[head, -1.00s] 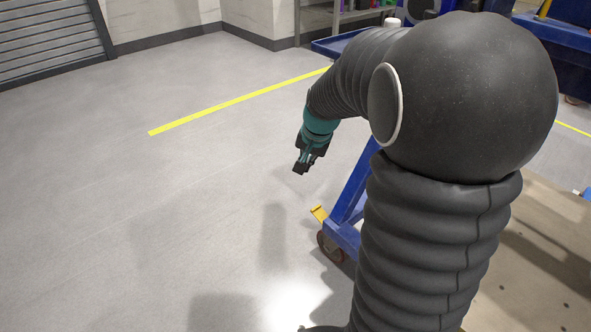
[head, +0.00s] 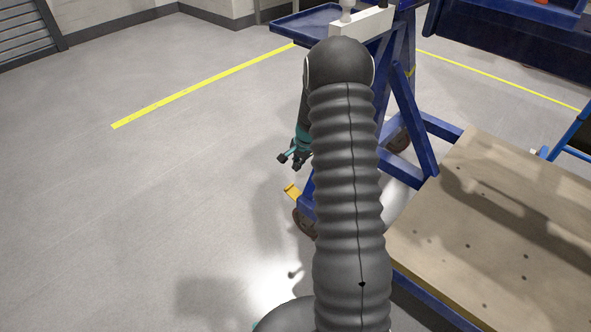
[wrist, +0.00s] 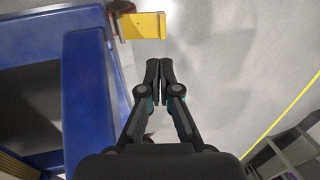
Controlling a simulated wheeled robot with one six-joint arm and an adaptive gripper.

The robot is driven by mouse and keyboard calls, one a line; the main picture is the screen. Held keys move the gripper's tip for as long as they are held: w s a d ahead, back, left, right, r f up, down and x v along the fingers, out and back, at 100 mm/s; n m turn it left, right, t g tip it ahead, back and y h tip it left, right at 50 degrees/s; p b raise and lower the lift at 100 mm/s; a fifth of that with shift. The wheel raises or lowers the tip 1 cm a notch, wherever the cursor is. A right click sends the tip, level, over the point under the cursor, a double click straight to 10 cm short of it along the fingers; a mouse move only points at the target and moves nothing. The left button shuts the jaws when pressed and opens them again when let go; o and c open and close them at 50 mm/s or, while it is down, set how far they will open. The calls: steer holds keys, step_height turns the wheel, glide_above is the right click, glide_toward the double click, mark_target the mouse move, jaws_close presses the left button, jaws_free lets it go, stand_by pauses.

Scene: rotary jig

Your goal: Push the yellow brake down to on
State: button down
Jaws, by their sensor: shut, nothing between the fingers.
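The yellow brake (head: 292,192) is a small tilted pedal beside a caster wheel at the foot of the blue jig frame, in the head view. In the wrist view the yellow brake (wrist: 143,26) lies at the top, just beyond the fingertips and apart from them in the picture. My gripper (head: 288,159) is above the brake in the head view, partly hidden behind my arm. In the wrist view my gripper (wrist: 160,70) has its fingertips together and holds nothing.
The blue frame (wrist: 85,90) stands close on the left of my gripper in the wrist view. The caster (head: 305,222) is partly hidden by my arm. A wooden board (head: 490,220) lies at the right. Grey floor (head: 150,200) is clear at the left.

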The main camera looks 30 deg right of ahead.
mark_target(288, 187)
steer(key=x, duration=1.2)
steer(key=shift+f+b, duration=0.15)
steer(key=shift+b, duration=0.2)
steer(key=shift+w+a+f+b, duration=0.15)
steer(key=shift+w+f+b, duration=0.15)
steer(key=shift+f+b, duration=0.15)
steer(key=shift+w+b+x, duration=0.15)
steer(key=shift+b+x, duration=0.6)
steer(key=shift+x, duration=0.05)
steer(key=shift+w+b+x, duration=0.2)
steer(key=shift+b+x, duration=0.55)
steer(key=shift+x, duration=0.05)
steer(key=shift+a+r, duration=0.1)
